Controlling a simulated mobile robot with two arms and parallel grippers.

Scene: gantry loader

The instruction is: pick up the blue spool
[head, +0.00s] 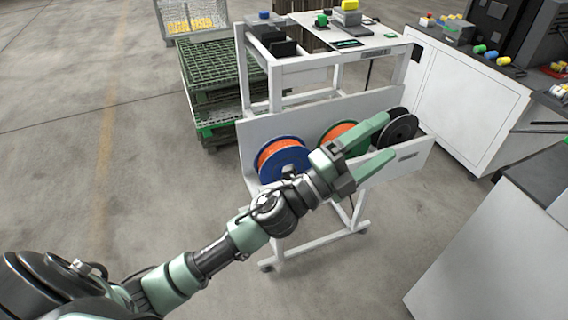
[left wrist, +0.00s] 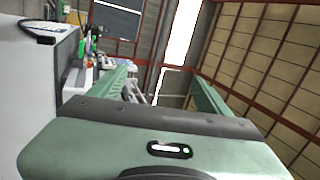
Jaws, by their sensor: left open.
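The blue spool (head: 294,156), wound with orange filament, stands upright in the left part of the white cart's tray (head: 408,158). A green spool (head: 334,131), also wound with orange, stands in the middle, partly hidden by my gripper. A black spool (head: 399,128) stands at the right end. My left gripper (head: 384,138) is open and empty, in front of the green and black spools in the picture, to the right of the blue spool. My left forearm passes just below the blue spool. In the left wrist view the open fingers (left wrist: 165,85) show no spool between them. My right gripper is not in view.
The white cart's top (head: 345,47) holds small boxes. Green pallets (head: 217,75) stand behind it on the left. White cabinets (head: 455,100) with several coloured items stand at the right. The floor on the left is clear.

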